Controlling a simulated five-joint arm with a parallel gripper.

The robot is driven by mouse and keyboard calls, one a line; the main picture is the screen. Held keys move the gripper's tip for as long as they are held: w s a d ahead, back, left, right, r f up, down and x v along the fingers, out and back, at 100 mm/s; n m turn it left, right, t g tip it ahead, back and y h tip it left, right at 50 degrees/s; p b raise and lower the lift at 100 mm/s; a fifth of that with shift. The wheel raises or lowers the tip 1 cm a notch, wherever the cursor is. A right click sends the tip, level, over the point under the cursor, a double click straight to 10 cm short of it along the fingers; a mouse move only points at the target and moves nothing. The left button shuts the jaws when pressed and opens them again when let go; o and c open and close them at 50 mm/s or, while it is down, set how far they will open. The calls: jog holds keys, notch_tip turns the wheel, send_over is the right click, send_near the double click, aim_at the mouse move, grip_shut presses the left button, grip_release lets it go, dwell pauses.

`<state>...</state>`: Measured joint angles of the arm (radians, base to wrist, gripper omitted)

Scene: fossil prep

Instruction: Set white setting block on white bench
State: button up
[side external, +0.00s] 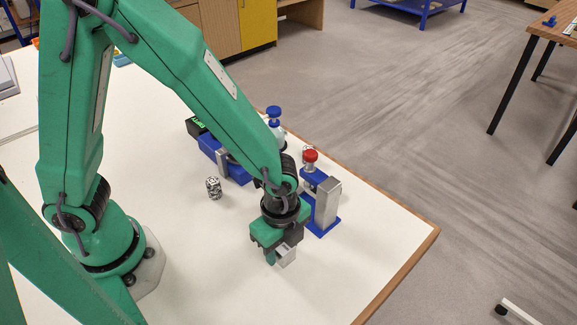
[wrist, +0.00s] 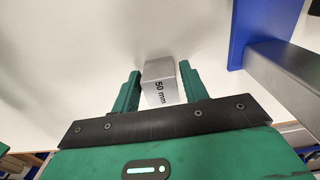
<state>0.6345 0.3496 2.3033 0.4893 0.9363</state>
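The setting block (wrist: 160,84) is a pale silver-grey block marked "50 mm", standing between my gripper's two green fingers in the wrist view. It also shows below my gripper in the side view (side external: 286,256). My gripper (side external: 276,256) points down low over the white bench (side external: 190,285), near its front right part. In the wrist view my gripper (wrist: 160,88) appears shut on the block, with a finger close against each side. I cannot tell whether the block's underside touches the bench.
A blue stand with a grey upright and red knob (side external: 311,156) is close behind my gripper on the right. A blue-topped bottle (side external: 274,117), a blue device (side external: 222,158) and a speckled cylinder (side external: 213,188) stand farther back. The bench's wooden edge (side external: 405,268) is to the right.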

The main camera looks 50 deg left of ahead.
jog(key=shift+o, duration=0.6)
notch_tip(320, 180, up, 12)
jog(key=shift+r, duration=0.2)
dwell(0.4)
dwell(0.5)
jog(key=s+a+r+n+t, duration=0.2)
jog(key=a+r+n, duration=0.3)
jog(key=a+n, duration=0.4)
jog(key=s+a+r+n+t, duration=0.2)
jog(key=a+r+n, duration=0.4)
jog(key=a+n, duration=0.3)
jog(key=shift+a+r+t, duration=0.15)
jog(key=shift+a+t, duration=0.6)
jog(key=shift+t, duration=0.05)
